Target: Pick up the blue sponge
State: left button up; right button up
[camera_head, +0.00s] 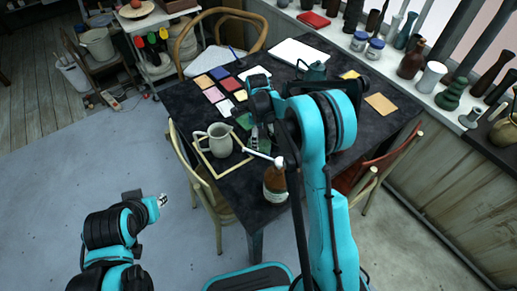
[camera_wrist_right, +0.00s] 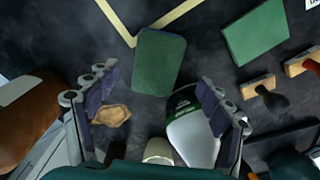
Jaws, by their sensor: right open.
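No plainly blue sponge shows. A dark green, sponge-like block (camera_wrist_right: 160,62) lies on the black table in the right wrist view, beside the corner of a pale frame. It may be the sponge. My right gripper (camera_wrist_right: 155,98) is open, with its fingers spread left and right below the block in the picture. Nothing is held between them. In the head view the right gripper (camera_head: 262,118) is over the table and partly hidden by my arm. My left gripper (camera_head: 163,200) is over the floor, away from the table; its opening is too small to judge.
A pale frame (camera_head: 205,168) lies around a grey jug (camera_head: 214,141). A brown bottle (camera_head: 275,184) stands at the near table edge. A white bottle (camera_wrist_right: 193,135) is close to the right finger. A green tile (camera_wrist_right: 257,32) and stamps lie to the right.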

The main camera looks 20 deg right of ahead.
jog(key=f, duration=0.1)
jog(key=f+b, duration=0.1)
jog(key=f, duration=0.1)
jog(key=f+b, duration=0.1)
jog(key=f, duration=0.1)
jog(key=shift+s+d, duration=0.2)
jog(key=shift+s, duration=0.1)
jog(key=shift+r, duration=0.1)
jog(key=shift+c, duration=0.3)
jog(key=c, duration=0.8)
jog(key=shift+r, duration=0.55)
jog(key=r, duration=0.1)
jog(key=r+p, duration=0.2)
jog(key=shift+s+d+r, duration=0.25)
jog(key=shift+d+r, duration=0.05)
jog(key=shift+r, duration=0.1)
jog(key=s+d+r+p, duration=0.3)
jog(key=s+d+r, duration=0.3)
jog(key=s+d, duration=0.1)
jog(key=shift+s+d, duration=0.35)
jog(key=shift+d, duration=0.05)
